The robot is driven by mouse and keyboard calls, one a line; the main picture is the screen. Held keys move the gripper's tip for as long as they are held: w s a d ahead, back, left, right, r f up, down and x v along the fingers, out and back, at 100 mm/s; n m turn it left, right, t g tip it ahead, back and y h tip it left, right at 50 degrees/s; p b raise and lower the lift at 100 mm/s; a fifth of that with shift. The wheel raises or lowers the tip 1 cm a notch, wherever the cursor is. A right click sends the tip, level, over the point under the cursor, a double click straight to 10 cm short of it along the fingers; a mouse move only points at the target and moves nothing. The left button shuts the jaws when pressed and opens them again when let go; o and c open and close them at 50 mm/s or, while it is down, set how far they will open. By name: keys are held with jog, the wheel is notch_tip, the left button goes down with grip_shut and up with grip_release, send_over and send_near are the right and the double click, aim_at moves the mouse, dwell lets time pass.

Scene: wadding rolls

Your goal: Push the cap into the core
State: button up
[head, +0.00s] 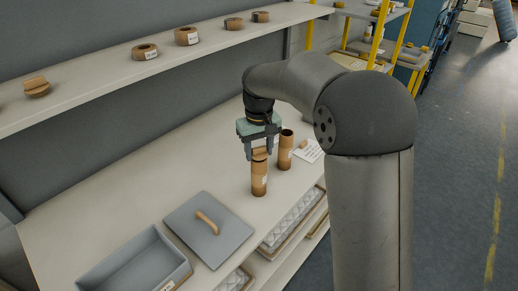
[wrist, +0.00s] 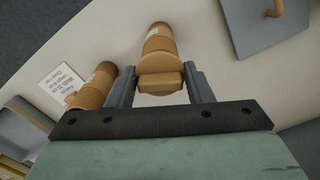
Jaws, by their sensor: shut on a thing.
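A brown cardboard core (head: 259,182) stands upright on the bench; it also shows in the wrist view (wrist: 159,37). A tan wooden cap (wrist: 160,64) with a bar-shaped grip is at the core's top end, in line with it; the cap also shows in the head view (head: 261,153). My gripper (head: 259,154) is above the core, pointing down, its fingers (wrist: 160,88) on both sides of the cap's grip bar. It is shut on the cap. How far the cap sits inside the core is hidden.
A second, open-topped core (head: 286,150) stands close behind to the right, by a printed card (head: 309,151). A grey lid (head: 190,232) with a wooden handle and a grey box (head: 118,277) lie at the front left. A shelf (head: 110,77) above holds several rolls.

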aim_at(259, 148)
jog(key=shift+f+b, duration=0.45)
jog(key=shift+f, duration=0.25)
dwell(0.3)
jog(key=o, duration=0.6)
jog(key=shift+o, duration=0.2)
jog(key=shift+r, duration=0.2)
jog(key=shift+r+p, duration=4.1)
jog(key=shift+r, duration=1.3)
